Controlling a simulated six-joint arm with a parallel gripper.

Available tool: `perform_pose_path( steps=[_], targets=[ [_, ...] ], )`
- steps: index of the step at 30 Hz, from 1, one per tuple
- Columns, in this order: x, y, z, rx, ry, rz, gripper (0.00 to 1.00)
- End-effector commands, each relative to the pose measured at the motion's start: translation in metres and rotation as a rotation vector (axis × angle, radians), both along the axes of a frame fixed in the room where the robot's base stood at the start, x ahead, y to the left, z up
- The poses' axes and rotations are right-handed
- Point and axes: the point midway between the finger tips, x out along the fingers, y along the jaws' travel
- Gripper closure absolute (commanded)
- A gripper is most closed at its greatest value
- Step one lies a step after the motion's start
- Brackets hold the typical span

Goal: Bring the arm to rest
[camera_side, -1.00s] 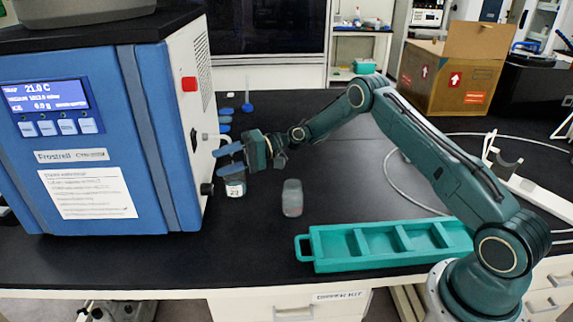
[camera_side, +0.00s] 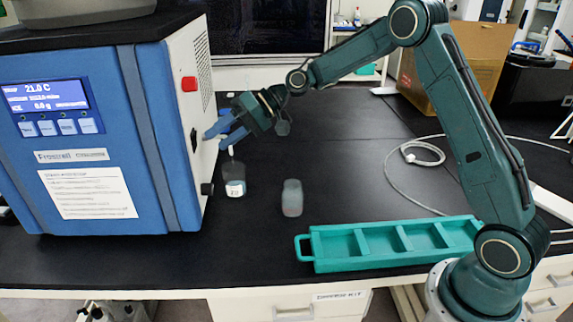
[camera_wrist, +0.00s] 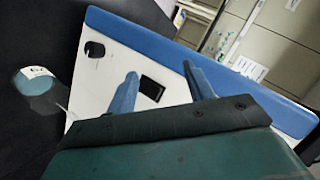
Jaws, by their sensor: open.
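My gripper (camera_side: 222,133) is open and empty, with its blue fingers spread in front of the white side panel of the freeze dryer (camera_side: 150,150). In the wrist view my gripper (camera_wrist: 163,88) also shows open, with nothing between its fingers and the white panel (camera_wrist: 100,75) behind. My arm is bent, its elbow high at the upper right. A labelled flask (camera_side: 233,178) stands upright on the bench below the fingers, apart from them. The flask also shows at the left of the wrist view (camera_wrist: 36,86).
A teal tray (camera_side: 305,247) with empty compartments lies at the front, near my base. A white cable (camera_side: 390,185) lies on the right. A cardboard box (camera_side: 480,60) stands at the back right.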

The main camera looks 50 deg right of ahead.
Motion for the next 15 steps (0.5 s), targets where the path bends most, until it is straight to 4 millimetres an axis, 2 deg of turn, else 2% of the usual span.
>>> perform_pose_path(
  steps=[3, 15],
  targets=[
    [-0.016, 0.003, 0.018, -0.080, -0.016, -0.001, 0.48],
    [-0.082, -0.002, 0.061, -0.334, -0.039, -0.028, 0.48]
  ],
)
